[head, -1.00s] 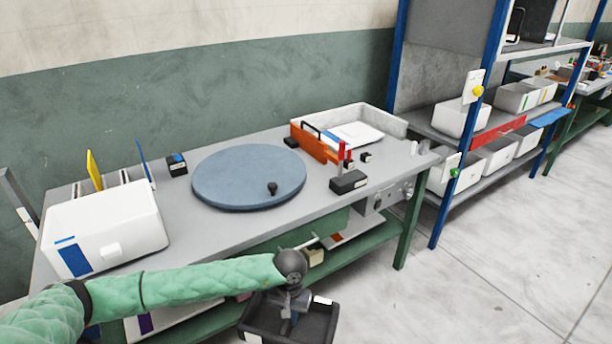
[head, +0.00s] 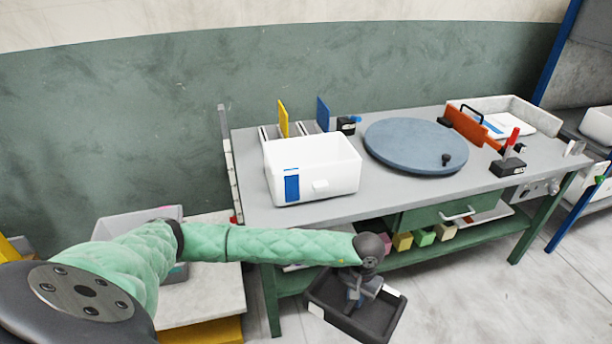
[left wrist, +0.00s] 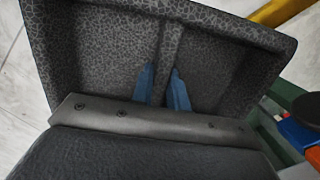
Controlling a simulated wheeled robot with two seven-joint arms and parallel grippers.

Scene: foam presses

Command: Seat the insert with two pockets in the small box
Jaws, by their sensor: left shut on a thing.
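The dark grey insert with two pockets (head: 384,318) hangs in front of the workbench, at the bottom of the head view, tilted in the picture. My left gripper (head: 360,290) is shut on it. In the left wrist view, the blue fingertips of my left gripper (left wrist: 163,88) stand on either side of the divider of the insert (left wrist: 168,45), with a pocket to each side. A white box (head: 335,178) with a blue label stands on the near left part of the bench; its inside is mostly hidden. I cannot tell whether it is the small box. My right gripper is not in view.
The workbench (head: 400,200) carries a blue-grey round disc (head: 410,140), a black device with a red handle (head: 509,165) and a white tray (head: 525,105). Yellow and blue panels stand behind the white box. Coloured blocks lie on the lower shelf. A grey bin (head: 115,225) stands at left.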

